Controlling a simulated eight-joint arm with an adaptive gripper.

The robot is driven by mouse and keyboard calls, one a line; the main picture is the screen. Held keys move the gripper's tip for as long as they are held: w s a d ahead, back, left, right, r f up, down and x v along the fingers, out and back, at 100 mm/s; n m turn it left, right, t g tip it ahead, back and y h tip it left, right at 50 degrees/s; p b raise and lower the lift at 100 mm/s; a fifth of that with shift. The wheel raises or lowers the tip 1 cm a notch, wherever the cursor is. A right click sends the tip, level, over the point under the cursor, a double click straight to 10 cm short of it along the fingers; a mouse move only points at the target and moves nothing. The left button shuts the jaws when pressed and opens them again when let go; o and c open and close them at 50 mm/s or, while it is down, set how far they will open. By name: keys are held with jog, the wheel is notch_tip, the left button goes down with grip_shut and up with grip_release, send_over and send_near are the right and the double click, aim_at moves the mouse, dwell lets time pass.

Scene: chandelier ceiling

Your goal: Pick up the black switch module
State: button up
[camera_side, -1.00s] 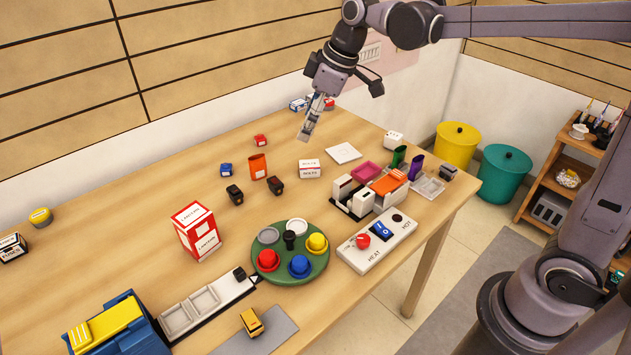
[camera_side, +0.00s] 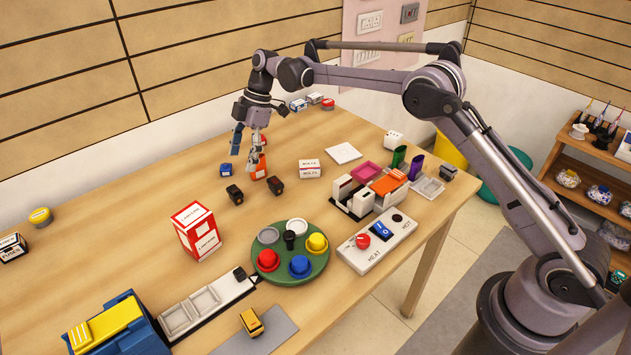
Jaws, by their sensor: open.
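Two small black blocks sit on the middle of the table: the left black block (camera_side: 235,194) and the right black block (camera_side: 275,185), which has a reddish face. I cannot tell which of them is the black switch module. A dark grey block (camera_side: 447,172) also stands at the table's right end. My gripper (camera_side: 245,154) points down with its fingers spread, empty, above and behind the two black blocks. It partly covers an orange holder (camera_side: 259,170).
A small blue box (camera_side: 226,170) and a white box (camera_side: 309,169) stand near the black blocks. A red and white lantern carton (camera_side: 197,231) and a green round tray with coloured knobs (camera_side: 291,274) are in front.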

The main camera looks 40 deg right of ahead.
aim_at(235, 188)
jog(key=x, duration=1)
jog(key=shift+a+f, duration=0.1)
jog(key=shift+f, duration=0.3)
jog(key=c, duration=1.2)
